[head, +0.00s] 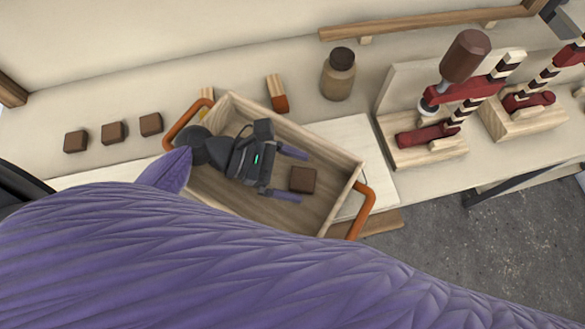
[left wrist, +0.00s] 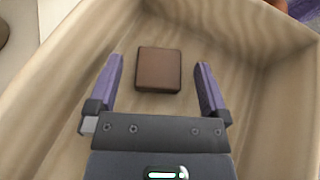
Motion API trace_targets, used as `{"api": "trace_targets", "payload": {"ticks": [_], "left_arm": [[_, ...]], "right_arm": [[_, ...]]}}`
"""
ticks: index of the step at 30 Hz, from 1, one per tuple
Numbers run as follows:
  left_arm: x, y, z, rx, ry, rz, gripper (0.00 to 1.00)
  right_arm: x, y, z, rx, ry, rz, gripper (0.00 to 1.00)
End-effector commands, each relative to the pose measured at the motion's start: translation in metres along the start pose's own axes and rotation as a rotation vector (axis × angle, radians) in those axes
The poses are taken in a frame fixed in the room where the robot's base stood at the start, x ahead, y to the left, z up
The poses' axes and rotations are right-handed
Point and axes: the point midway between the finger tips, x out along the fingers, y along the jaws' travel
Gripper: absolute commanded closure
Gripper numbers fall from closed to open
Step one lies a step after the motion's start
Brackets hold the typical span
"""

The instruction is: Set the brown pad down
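A small square brown pad (head: 303,179) lies flat on the floor of a wooden tray with orange handles (head: 326,149). My left gripper (head: 289,175) reaches into the tray from the left, its two purple fingers spread wide. In the left wrist view the pad (left wrist: 158,69) shows beyond and between the open fingertips of the gripper (left wrist: 160,75), with clear gaps on both sides and nothing held. Three more brown pads (head: 113,132) lie in a row on the bench at the left. My right gripper is not in view.
A brown-capped jar (head: 339,74) and a wood-and-red block (head: 277,93) stand behind the tray. Wooden stands with red clamps (head: 430,137) are at the right. A purple-covered arm part of mine fills the foreground and hides the tray's near side.

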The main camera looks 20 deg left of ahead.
Motion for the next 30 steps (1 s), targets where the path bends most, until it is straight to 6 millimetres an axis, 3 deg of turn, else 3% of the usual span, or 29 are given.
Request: {"api": "trace_targets", "payload": {"ticks": [5, 8, 15, 21, 30], "left_arm": [[-0.001, 0.0, 0.002, 0.001, 0.0, 0.0, 0.0], [-0.009, 0.0, 0.014, 0.002, 0.002, 0.001, 0.0], [-0.08, 0.0, 0.012, -0.002, 0.006, 0.0, 0.0], [-0.118, 0.0, 0.011, -0.001, 0.003, 0.001, 0.0], [-0.125, 0.0, 0.011, 0.002, -0.001, 0.0, 0.0]], "right_arm": [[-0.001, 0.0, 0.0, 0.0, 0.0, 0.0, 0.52], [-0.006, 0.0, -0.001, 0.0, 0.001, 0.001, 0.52], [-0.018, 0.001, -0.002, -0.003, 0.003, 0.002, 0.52], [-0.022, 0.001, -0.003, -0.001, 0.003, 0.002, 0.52], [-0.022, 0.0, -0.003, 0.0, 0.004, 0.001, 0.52]]}}
